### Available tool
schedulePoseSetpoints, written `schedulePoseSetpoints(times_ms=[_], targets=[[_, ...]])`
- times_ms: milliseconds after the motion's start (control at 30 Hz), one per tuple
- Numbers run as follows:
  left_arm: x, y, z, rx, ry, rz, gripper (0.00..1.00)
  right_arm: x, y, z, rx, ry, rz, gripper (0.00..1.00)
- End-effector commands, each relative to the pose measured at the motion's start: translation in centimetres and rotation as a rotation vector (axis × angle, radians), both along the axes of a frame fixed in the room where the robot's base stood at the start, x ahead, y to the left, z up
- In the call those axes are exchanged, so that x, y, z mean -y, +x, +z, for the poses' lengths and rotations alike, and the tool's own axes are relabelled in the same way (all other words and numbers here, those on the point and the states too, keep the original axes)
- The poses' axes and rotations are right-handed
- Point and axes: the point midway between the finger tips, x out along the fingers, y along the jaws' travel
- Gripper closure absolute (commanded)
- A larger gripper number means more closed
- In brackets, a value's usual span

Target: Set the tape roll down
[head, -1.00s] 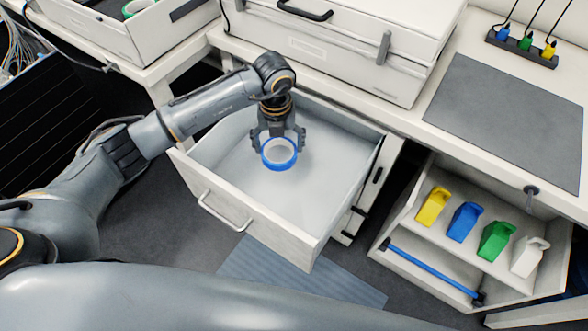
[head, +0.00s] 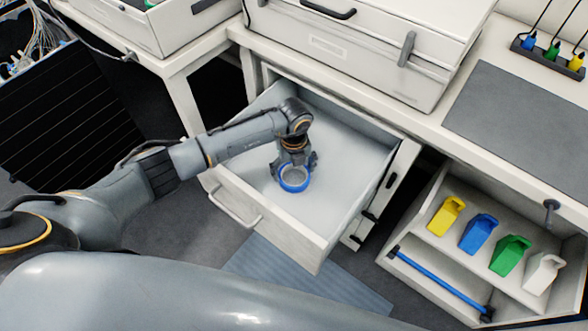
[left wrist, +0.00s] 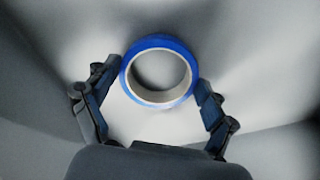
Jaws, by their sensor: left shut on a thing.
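The blue tape roll (head: 293,178) is inside the open white drawer (head: 235,218), low over its floor. It also shows in the left wrist view (left wrist: 160,98), with its round opening facing the camera. My left gripper (head: 294,170) is shut on the tape roll, with one finger at each side of the ring. In the left wrist view the fingers (left wrist: 155,95) flank the ring. I cannot tell whether the roll touches the drawer floor. My right gripper is not in view.
The drawer walls surround my left gripper, and the drawer floor beside it is bare. A large white case (head: 370,45) stands on the bench behind. At the right, an open compartment (head: 420,240) holds yellow, blue, green and white scoop-like holders. A grey mat (head: 520,115) lies on the bench.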

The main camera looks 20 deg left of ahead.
Motion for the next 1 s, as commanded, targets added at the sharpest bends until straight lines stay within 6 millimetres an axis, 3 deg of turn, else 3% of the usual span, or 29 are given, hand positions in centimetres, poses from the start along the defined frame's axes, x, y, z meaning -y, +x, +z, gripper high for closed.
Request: schedulePoseSetpoints(times_ms=[367,400,467,800,1000], targets=[[0.0,0.1,-0.6,0.002,-0.001,0.0,0.52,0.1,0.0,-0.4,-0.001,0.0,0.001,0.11],[0.0,0.1,-0.5,0.002,-0.001,0.0,0.1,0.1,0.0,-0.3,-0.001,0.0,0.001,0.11],[0.0,0.1,-0.5,0.002,-0.001,0.0,0.0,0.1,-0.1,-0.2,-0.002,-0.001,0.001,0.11],[0.0,0.1,-0.4,0.002,-0.001,0.0,0.0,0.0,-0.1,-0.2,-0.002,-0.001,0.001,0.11],[0.0,0.2,1.4,0.005,-0.001,-0.001,0.0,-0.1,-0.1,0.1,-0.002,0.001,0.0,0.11]])
